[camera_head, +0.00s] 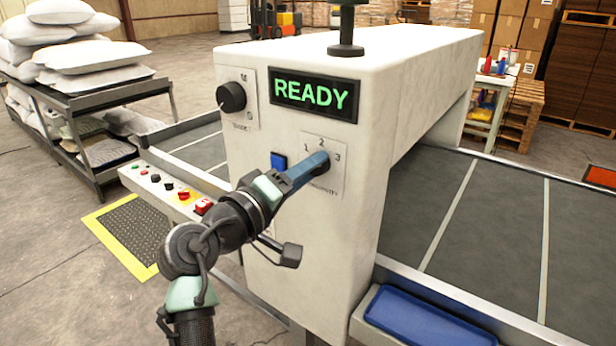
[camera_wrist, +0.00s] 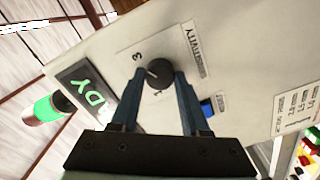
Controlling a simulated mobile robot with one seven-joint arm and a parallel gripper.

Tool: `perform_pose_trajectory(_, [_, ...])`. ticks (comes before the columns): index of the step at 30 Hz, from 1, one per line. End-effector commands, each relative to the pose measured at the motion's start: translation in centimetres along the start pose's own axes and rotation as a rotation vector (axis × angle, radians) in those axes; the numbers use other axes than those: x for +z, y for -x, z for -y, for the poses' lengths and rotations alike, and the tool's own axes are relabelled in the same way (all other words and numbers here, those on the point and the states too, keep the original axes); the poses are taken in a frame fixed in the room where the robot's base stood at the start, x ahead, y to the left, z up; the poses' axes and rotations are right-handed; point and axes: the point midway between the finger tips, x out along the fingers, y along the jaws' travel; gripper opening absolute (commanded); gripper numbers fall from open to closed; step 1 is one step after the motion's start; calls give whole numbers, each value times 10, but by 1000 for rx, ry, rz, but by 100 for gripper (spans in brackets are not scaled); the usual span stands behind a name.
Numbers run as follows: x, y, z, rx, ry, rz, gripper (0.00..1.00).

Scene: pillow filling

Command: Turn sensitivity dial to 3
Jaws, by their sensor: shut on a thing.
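The sensitivity dial (camera_wrist: 160,76) is a small round black knob on a pale plate on the machine's front. The wrist view is rotated; the dial's light mark points to the upper left there, on the side of the printed 3, but its exact setting is unclear. My gripper (camera_wrist: 158,78) is shut on the dial, with one blue-grey finger on either side of it. In the head view my gripper (camera_head: 317,163) covers the dial, leaving the plate's printed 1, 2 and 3 showing above.
A green READY display (camera_head: 316,95) sits above the plate, with a larger black knob (camera_head: 231,97) to its left. A blue square button (camera_head: 278,160) is close beside my fingers. A conveyor (camera_head: 490,215) and blue tray (camera_head: 425,318) lie to the right.

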Motion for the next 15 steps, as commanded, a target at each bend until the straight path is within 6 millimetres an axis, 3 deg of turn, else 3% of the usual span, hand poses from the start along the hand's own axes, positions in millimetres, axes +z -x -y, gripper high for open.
perform_pose_trajectory(14, [1, 0, 1, -2, -16, 2, 0])
perform_pose_trajectory(15, [1, 0, 1, -2, -16, 2, 53])
